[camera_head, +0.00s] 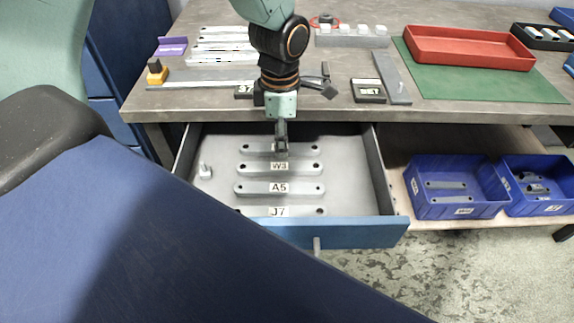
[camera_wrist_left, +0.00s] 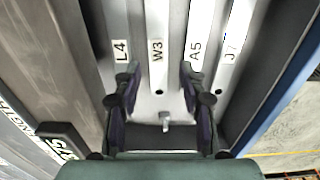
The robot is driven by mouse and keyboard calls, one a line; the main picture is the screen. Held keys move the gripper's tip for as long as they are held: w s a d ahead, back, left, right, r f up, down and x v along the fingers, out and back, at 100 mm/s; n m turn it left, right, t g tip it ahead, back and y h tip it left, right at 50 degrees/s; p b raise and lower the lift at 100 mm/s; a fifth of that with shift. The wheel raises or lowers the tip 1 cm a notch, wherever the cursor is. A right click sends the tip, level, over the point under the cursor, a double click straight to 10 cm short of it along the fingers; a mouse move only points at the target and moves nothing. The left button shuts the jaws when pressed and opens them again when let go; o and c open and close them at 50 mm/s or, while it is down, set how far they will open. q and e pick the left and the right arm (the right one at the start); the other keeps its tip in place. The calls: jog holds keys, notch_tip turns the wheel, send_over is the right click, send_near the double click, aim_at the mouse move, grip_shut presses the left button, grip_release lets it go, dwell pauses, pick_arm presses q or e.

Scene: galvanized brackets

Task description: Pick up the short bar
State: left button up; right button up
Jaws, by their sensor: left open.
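Several grey bars lie parallel in the open drawer (camera_head: 347,196), labelled L4, W3, A5 and J7. They are the L4 bar (camera_wrist_left: 122,50), the W3 bar (camera_head: 300,168), the A5 bar (camera_head: 306,188) and the J7 bar (camera_head: 305,211). Their lengths look close, so I cannot tell which is the short one. My left gripper (camera_head: 281,146) points down over the far bars and hides part of the L4 bar. In the left wrist view my left gripper (camera_wrist_left: 159,68) is open, its fingertips on either side of the W3 bar, with nothing held. My right gripper is not in view.
A small pale peg (camera_head: 205,170) stands at the drawer's left. The workbench (camera_head: 200,101) edge is close behind the arm. Blue bins (camera_head: 455,210) with grey parts sit on the right shelf. A red tray (camera_head: 470,48) lies on a green mat (camera_head: 480,84).

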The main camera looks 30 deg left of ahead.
aim_at(279, 166)
pick_arm(q)
jog(key=shift+w+d+f, duration=0.1)
jog(key=shift+w+f, duration=0.05)
jog(key=shift+w, duration=0.05)
jog(key=shift+f, duration=0.15)
jog(key=shift+s+a+f+b, duration=0.15)
jog(key=shift+f+b, duration=0.1)
jog(key=shift+f, duration=0.35)
jog(key=shift+s+a+f+b, duration=0.15)
jog(key=shift+f+b, duration=0.05)
jog(key=shift+f, duration=0.4)
notch_tip(279, 166, down, 4)
jog(key=shift+a+f+b, duration=0.1)
jog(key=shift+b, duration=0.75)
jog(key=shift+a+f, duration=0.1)
jog(key=shift+f, duration=0.35)
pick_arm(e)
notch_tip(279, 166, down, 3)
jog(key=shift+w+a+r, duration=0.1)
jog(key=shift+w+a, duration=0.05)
pick_arm(q)
jog(key=shift+w+r, duration=0.1)
jog(key=shift+c, duration=0.3)
jog(key=shift+c, duration=0.7)
grip_shut()
